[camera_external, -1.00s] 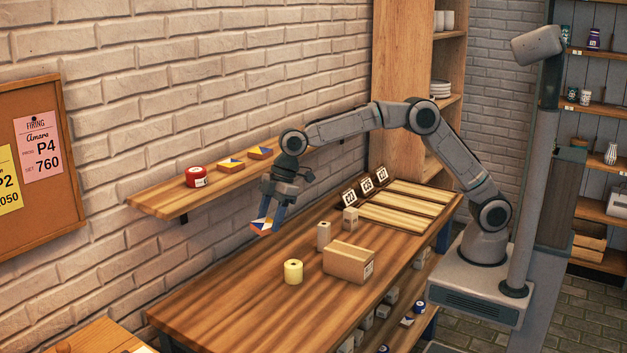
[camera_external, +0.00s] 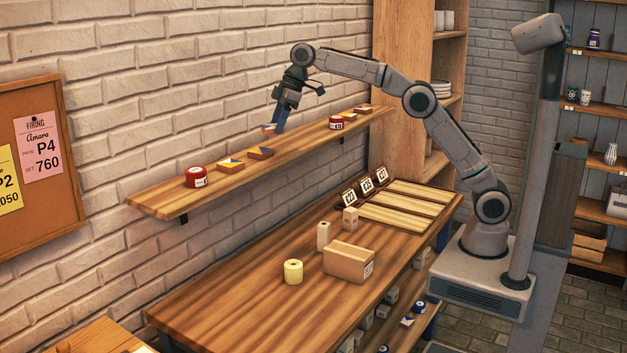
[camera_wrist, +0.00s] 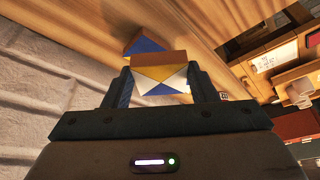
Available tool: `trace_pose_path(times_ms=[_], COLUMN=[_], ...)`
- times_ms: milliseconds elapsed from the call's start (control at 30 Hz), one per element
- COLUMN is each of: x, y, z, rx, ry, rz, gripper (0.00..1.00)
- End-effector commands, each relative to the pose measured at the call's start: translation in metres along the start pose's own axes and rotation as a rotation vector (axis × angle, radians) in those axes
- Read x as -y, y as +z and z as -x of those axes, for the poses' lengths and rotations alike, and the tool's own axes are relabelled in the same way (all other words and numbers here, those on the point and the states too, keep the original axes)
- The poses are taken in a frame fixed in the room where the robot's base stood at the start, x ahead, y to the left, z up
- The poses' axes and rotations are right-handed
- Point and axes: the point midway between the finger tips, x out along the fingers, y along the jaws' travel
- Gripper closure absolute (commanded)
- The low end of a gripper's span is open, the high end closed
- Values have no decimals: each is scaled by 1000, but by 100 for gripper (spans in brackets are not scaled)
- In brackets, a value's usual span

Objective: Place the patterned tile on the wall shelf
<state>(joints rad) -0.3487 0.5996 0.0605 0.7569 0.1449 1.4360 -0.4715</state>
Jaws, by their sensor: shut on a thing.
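My gripper (camera_external: 276,122) is shut on a patterned tile (camera_external: 268,129) and holds it at the wall shelf (camera_external: 160,201), just above or at its surface. In the wrist view the tile (camera_wrist: 160,75), with blue, white, yellow and orange-brown areas, sits between my two fingers (camera_wrist: 157,87). I cannot tell whether it touches the shelf. Another patterned tile (camera_external: 260,153) lies on the shelf just left of the held one, and a further tile (camera_external: 231,165) lies left of that. A blue-edged tile also shows beyond the held tile in the wrist view (camera_wrist: 143,47).
A red round tin (camera_external: 196,177) stands at the shelf's left end; another (camera_external: 336,122) stands to the right, beside small tiles (camera_external: 364,108). The workbench (camera_external: 230,300) below holds a cardboard box (camera_external: 348,263), a yellow roll (camera_external: 293,271) and numbered cards (camera_external: 366,185). The brick wall backs the shelf.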

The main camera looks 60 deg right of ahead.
Motion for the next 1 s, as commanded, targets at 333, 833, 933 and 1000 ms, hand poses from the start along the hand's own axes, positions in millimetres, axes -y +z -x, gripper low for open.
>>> trace_pose_path(times_ms=[333, 833, 933, 1000], x=[-137, -207, -205, -202], y=[119, 241, 236, 226], z=[67, 135, 126, 113], rx=[-1, -1, 1, 2], ry=[100, 182, 181, 179], rz=[-238, -439, -440, -439], gripper=[73, 73, 73, 73])
